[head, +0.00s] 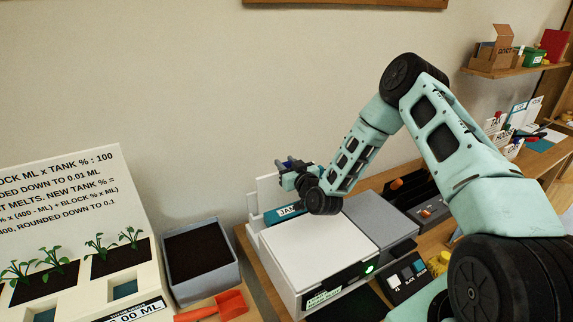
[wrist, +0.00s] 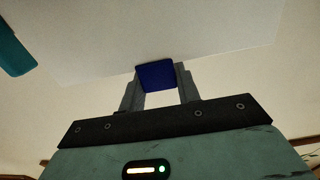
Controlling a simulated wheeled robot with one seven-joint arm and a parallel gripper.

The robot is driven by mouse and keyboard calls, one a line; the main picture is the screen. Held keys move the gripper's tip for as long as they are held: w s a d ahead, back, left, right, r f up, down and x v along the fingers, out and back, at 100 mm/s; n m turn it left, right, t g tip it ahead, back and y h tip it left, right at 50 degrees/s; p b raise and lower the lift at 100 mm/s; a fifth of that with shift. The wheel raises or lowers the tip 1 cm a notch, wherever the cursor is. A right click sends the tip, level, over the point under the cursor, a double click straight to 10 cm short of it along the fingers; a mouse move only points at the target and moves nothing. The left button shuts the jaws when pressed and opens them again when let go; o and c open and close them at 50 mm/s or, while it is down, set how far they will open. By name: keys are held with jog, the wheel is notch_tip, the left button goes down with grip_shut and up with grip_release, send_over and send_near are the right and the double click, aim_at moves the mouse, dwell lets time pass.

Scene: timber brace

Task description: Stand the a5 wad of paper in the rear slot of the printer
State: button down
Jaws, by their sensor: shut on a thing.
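My gripper (head: 292,168) is above the back of the printer (head: 312,248), with its jaws closed on a blue piece (wrist: 156,75) at the edge of a white sheet. This white sheet, seemingly the a5 wad of paper (wrist: 180,30), fills the upper wrist view. In the head view a white upright panel (head: 267,190) shows behind the printer, left of my gripper; I cannot tell whether it is the wad or part of the printer. The rear slot is hidden by my gripper and the teal label (head: 290,213), so contact of the wad with the slot cannot be seen.
A grey bin of dark soil (head: 201,255) stands left of the printer, with an orange scoop (head: 215,308) in front. A planter board (head: 75,220) is at far left. A dark tray (head: 412,195) and a wall shelf (head: 520,67) are to the right.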

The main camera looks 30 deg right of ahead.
jog(key=shift+f+b, duration=1.45)
jog(key=shift+f, duration=0.25)
jog(key=shift+r, duration=0.1)
jog(key=shift+n, duration=0.4)
jog(key=shift+c, duration=2.2)
grip_release()
jog(key=shift+r+p, duration=2.05)
jog(key=shift+r, duration=1.95)
